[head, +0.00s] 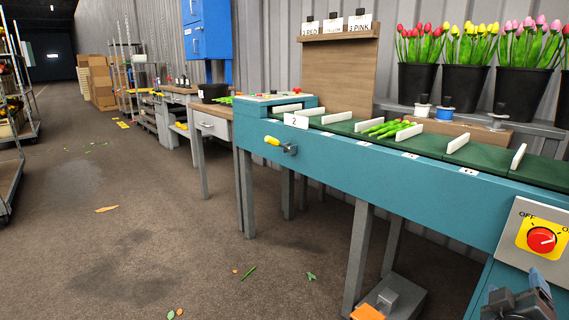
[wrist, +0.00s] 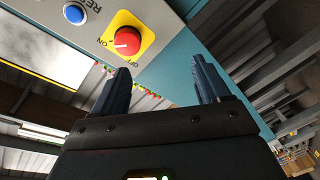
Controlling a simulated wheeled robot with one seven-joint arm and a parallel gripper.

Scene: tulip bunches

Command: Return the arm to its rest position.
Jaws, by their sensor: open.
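My gripper (wrist: 160,88) is open and empty in the wrist view, its two dark fingers spread apart. In the head view my gripper (head: 522,300) shows at the bottom right corner, below the switch panel. The panel carries a red rotary knob (head: 541,239) on a yellow plate. The same knob shows in the wrist view (wrist: 127,41), beyond the left finger, with a blue button (wrist: 74,13) near it. I cannot tell the exact gap between the fingers and the panel.
The teal conveyor (head: 380,171) with a green belt and white dividers runs across the right side. A tulip bunch (head: 390,128) lies on the belt. Black buckets of tulips (head: 466,88) stand behind. A grey pedal box (head: 385,302) sits on the floor. The floor at left is mostly open.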

